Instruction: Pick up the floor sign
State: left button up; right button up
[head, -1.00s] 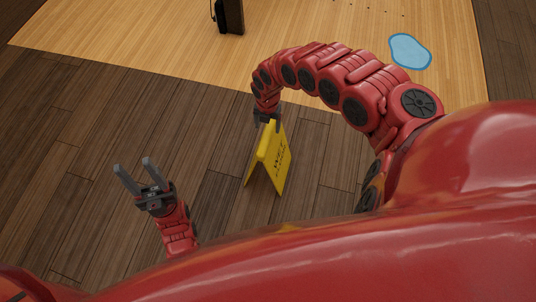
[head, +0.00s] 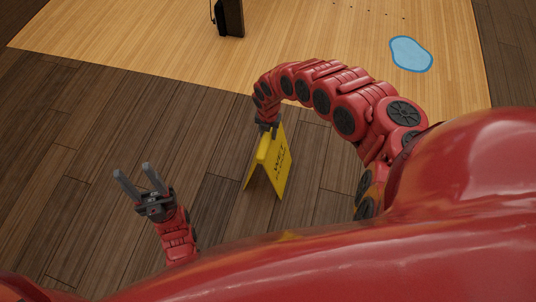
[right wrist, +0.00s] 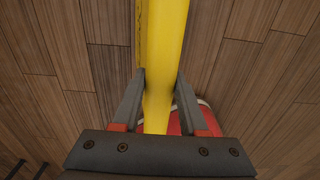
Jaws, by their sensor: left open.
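The yellow floor sign (head: 279,165) with black "WET" lettering stands as a tilted A-frame on the dark wood floor in the head view. My right gripper (head: 267,127) is at its top edge. In the right wrist view the two fingers of my right gripper (right wrist: 161,80) press against both sides of the yellow sign (right wrist: 162,35). I cannot tell whether its lower edges touch the floor. My left gripper (head: 134,174) is open and empty, to the left of the sign and apart from it.
A blue puddle shape (head: 411,54) lies on the lighter wood floor (head: 140,35) at the back right. A dark post (head: 230,18) stands at the top. The dark floor (head: 65,140) left of the sign is clear.

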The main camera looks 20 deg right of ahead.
grip_shut()
dwell(0.9)
